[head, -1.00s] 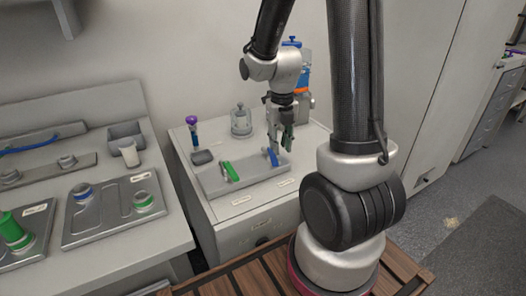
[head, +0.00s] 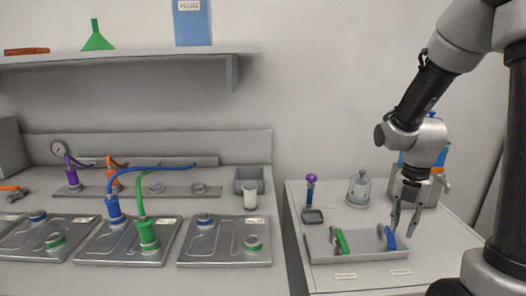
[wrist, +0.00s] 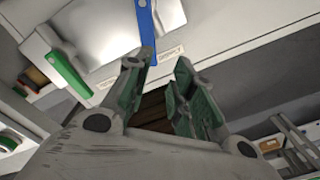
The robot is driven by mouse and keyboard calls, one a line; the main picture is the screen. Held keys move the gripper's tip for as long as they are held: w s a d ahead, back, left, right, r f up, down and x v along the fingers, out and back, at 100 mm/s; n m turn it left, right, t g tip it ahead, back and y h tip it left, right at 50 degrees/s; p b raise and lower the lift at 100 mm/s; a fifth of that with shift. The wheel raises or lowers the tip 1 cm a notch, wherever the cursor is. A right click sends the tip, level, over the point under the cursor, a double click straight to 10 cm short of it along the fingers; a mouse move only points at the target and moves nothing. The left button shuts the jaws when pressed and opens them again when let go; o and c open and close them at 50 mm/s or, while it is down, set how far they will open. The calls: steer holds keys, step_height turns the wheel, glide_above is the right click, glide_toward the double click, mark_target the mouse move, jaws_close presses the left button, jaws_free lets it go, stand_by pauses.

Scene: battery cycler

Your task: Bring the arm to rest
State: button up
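My arm reaches down from the upper right in the head view. My gripper (head: 405,228) points down beside a grey tray (head: 365,257) on the right cabinet, its fingers spread apart. A blue-handled tool (head: 390,239) stands in the tray's right part, close to the left finger; I cannot tell if they touch. A green-handled tool (head: 341,241) stands left of it in the tray. In the wrist view the fingers (wrist: 162,82) are apart, with nothing gripped between them. The blue tool (wrist: 147,30) shows beyond the left fingertip and the green tool (wrist: 67,75) farther left.
A shelf (head: 130,59) hangs above.

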steer(key=s+a+r+m+t, duration=0.1)
steer(key=s+r+m+t, duration=0.1)
steer(key=s+r+m, duration=0.5)
steer(key=s+a+r+m+t, duration=0.2)
steer(key=s+r+m, duration=0.4)
steer(key=m, duration=1.4)
step_height(320, 180, up, 4)
steer(key=shift+s+m+t, duration=0.3)
steer(key=shift+s+t, duration=0.05)
steer(key=shift+t, duration=0.05)
